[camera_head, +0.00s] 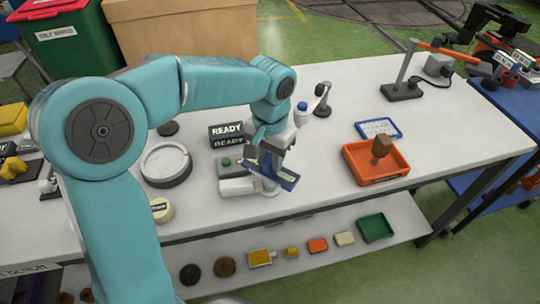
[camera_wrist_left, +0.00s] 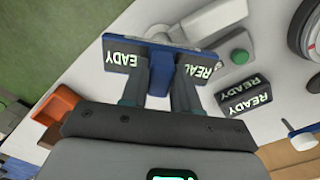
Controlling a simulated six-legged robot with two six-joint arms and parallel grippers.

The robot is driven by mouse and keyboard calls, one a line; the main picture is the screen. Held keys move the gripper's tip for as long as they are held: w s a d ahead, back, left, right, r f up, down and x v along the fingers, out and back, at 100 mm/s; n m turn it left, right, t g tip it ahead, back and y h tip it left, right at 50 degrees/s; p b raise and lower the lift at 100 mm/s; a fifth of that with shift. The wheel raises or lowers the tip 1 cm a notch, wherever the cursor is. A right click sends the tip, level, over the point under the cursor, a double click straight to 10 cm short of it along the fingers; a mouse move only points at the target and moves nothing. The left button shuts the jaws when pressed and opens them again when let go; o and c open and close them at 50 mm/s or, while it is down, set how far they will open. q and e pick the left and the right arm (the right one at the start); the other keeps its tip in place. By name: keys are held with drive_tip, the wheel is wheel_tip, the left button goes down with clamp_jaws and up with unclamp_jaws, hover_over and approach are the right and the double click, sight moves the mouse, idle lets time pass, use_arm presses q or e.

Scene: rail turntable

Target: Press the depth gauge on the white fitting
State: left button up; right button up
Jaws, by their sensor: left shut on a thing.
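My left gripper (camera_head: 266,158) is shut on the depth gauge, a blue bar with dark display faces (camera_head: 284,178). The gauge is tilted in the head view. In the left wrist view the gripper (camera_wrist_left: 163,75) holds the gauge (camera_wrist_left: 150,48) across both fingers, with lit lettering beside each finger. The white fitting (camera_head: 238,187) lies on the bench just left of and partly behind the gauge. It also shows beyond the gauge in the left wrist view (camera_wrist_left: 215,14). I cannot tell whether gauge and fitting touch. My right gripper is not in view.
A grey box with a green button (camera_head: 225,162) and a READY sign (camera_head: 227,130) stand close by. A round white dial (camera_head: 166,164) is at the left. An orange tray (camera_head: 373,172) with a brown-handled tool and a blue panel (camera_head: 379,128) are at the right. Bench between is clear.

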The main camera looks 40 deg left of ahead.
use_arm(q)
drive_tip(key=shift+s+a+r, duration=0.15)
idle(0.5)
drive_tip(key=shift+f, duration=0.25)
drive_tip(key=shift+f+b, duration=0.35)
drive_tip(key=shift+f, duration=0.05)
idle(1.0)
wheel_tip(320, 180, up, 7)
drive_tip(key=p, duration=0.6)
drive_tip(key=shift+r, duration=0.15)
